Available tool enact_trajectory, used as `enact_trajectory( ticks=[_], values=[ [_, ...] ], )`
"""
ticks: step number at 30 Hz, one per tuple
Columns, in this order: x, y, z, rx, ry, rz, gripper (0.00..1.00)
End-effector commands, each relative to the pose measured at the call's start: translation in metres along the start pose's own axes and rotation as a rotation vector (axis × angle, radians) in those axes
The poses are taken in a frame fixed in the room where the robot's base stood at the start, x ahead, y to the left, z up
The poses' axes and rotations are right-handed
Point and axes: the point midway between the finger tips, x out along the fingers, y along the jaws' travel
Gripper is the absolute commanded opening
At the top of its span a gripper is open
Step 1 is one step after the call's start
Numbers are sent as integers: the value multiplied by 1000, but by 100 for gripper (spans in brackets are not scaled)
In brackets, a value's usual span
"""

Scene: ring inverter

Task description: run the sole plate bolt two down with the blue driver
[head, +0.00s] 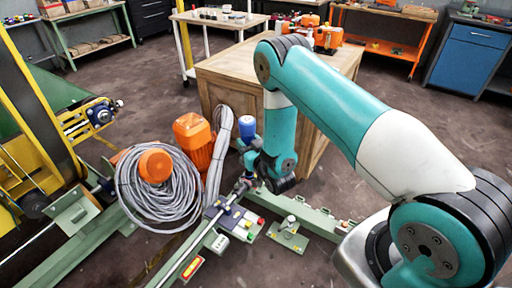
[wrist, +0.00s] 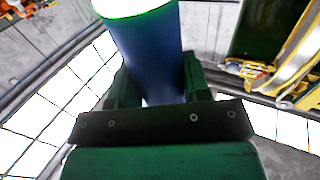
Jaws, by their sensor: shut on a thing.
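My gripper (wrist: 152,95) is shut on the blue driver (wrist: 150,50), whose dark blue body stands between the green fingers in the wrist view, with a bright green rim at its end. In the head view the blue driver (head: 247,127) shows as a small blue cylinder beside my teal wrist, above the green frame. My gripper is mostly hidden there behind my wrist. A small green sole plate (head: 287,237) with an upright bolt (head: 290,221) lies right of and below my wrist, apart from it. Which bolt is number two cannot be told.
A grey cable coil (head: 160,205) and orange motors (head: 194,140) stand close on the left. A wooden crate (head: 228,88) is right behind my wrist. A dark panel with coloured parts (head: 234,221) sits on the green frame. Open floor (head: 400,100) lies to the right.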

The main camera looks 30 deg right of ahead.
Motion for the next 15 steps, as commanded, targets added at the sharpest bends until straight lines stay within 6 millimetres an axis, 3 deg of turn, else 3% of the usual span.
enact_trajectory(
  ticks=[8, 15],
  values=[
    [34, -7, 48, -4, 8, -14, 13],
    [71, -15, 105, -10, 8, -25, 13]
  ],
)
